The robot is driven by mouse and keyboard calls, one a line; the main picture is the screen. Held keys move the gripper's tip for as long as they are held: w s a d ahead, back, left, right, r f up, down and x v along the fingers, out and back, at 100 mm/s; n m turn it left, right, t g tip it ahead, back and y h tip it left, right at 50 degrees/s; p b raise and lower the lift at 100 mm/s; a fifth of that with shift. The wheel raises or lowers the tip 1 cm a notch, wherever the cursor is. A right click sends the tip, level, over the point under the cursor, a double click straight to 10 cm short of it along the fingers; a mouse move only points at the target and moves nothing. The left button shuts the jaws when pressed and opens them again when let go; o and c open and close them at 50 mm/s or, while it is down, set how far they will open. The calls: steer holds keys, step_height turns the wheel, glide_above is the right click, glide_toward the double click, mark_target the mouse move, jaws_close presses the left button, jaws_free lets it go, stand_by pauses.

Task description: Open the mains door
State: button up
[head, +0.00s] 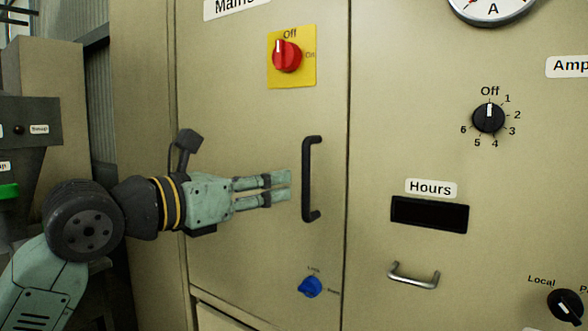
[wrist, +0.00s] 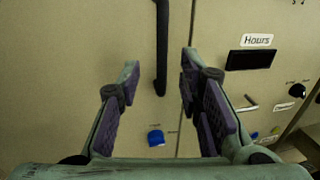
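The mains door (head: 230,115) is a beige cabinet panel, shut flush with its frame. Its black vertical handle (head: 307,180) is on the right side of the door. My gripper (head: 286,186) is just left of the handle in the head view, pointing at it. In the wrist view, my gripper (wrist: 159,70) has its fingers apart, with the black handle (wrist: 161,50) showing between and beyond them. No contact is visible. A red rotary switch (head: 287,56) on a yellow plate points up to Off. A blue knob (head: 310,287) is low on the door; its setting is too small to read.
Right of the door seam, another panel carries a black selector knob (head: 488,118), an Hours window (head: 429,213) and a small metal handle (head: 414,277). A grey box with a green button (head: 8,191) stands at the left. The space before the door is clear.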

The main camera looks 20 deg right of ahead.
mark_target(303, 176)
steer(key=p+x, duration=0.2)
steer(key=x, duration=0.7)
steer(key=shift+d, duration=0.2)
steer(key=shift+c, duration=0.2)
jaws_close()
stand_by(0.3)
